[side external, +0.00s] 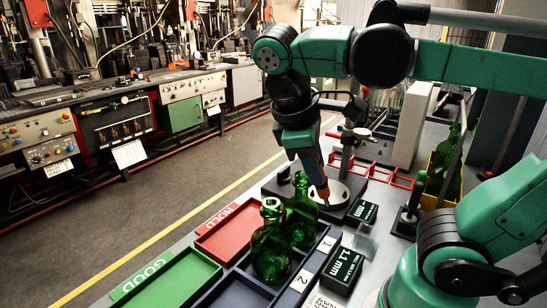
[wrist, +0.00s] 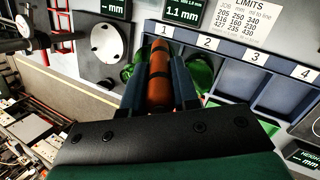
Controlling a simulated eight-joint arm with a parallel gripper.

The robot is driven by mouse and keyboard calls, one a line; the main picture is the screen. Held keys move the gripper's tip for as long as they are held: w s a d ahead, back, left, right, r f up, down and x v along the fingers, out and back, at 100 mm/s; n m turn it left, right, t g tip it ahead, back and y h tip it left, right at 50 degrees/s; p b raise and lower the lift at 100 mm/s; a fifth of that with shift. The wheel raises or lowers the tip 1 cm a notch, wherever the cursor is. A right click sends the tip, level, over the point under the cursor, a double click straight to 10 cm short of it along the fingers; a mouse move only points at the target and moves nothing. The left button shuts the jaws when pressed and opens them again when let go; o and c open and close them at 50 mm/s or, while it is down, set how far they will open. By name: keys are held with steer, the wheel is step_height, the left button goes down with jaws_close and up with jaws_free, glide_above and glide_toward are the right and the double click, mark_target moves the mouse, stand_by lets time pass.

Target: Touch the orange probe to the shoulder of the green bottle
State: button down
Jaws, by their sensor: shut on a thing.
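My gripper (side external: 311,160) points down and is shut on the orange probe (wrist: 158,78), which lies between its two fingers in the wrist view. In the side external view the probe's lower end is just right of the neck and shoulder of the rear green bottle (side external: 301,214). I cannot tell whether they touch. A second green bottle (side external: 270,246) stands in front and to the left. Both bottles stand upright in the slotted blue rack. In the wrist view, green glass (wrist: 200,74) shows beside the fingers, mostly hidden by my gripper.
A red HOLD tray (side external: 226,233) and a green GOOD tray (side external: 170,280) lie left of the rack. A display reading 1.1 mm (side external: 344,265) is on its right. A gauge stand with a pale round plate (wrist: 107,42) is behind. More green bottles stand in a yellow crate (side external: 434,160).

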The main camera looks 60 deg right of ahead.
steer(key=m+y, duration=0.1)
steer(key=s+d+f+m+y, duration=0.1)
steer(key=m+y, duration=0.1)
steer(key=shift+s+d+g+y, duration=0.15)
steer(key=shift+g+y, duration=0.15)
steer(key=shift+g, duration=0.1)
steer(key=m+t+y, duration=0.1)
steer(key=m+y, duration=0.1)
steer(key=d+m+t+y, duration=0.1)
steer(key=y, duration=0.1)
steer(key=r+m+t+y, duration=0.1)
steer(key=m, duration=0.1)
steer(key=shift+s+d+m+y, duration=0.15)
steer(key=shift+d+m+y, duration=0.15)
steer(key=shift+d+y, duration=0.1)
steer(key=shift+w+d+f+m+t+y, duration=0.1)
steer(key=shift+d+f+m+t+y, duration=0.1)
steer(key=shift+d+f+m+t, duration=0.4)
steer(key=shift+w+d+f+m+t+y, duration=0.1)
steer(key=shift+d+f+m+t+y, duration=0.15)
steer(key=shift+f+m+t, duration=0.55)
steer(key=shift+w+d+f+m+t+y, duration=0.15)
steer(key=shift+d+f+m+t, duration=0.3)
steer(key=shift+f+t, duration=0.5)
steer(key=shift+f, duration=0.1)
steer(key=shift+f, duration=0.15)
steer(key=shift+w+a+f, duration=0.15)
steer(key=shift+a+f, duration=0.1)
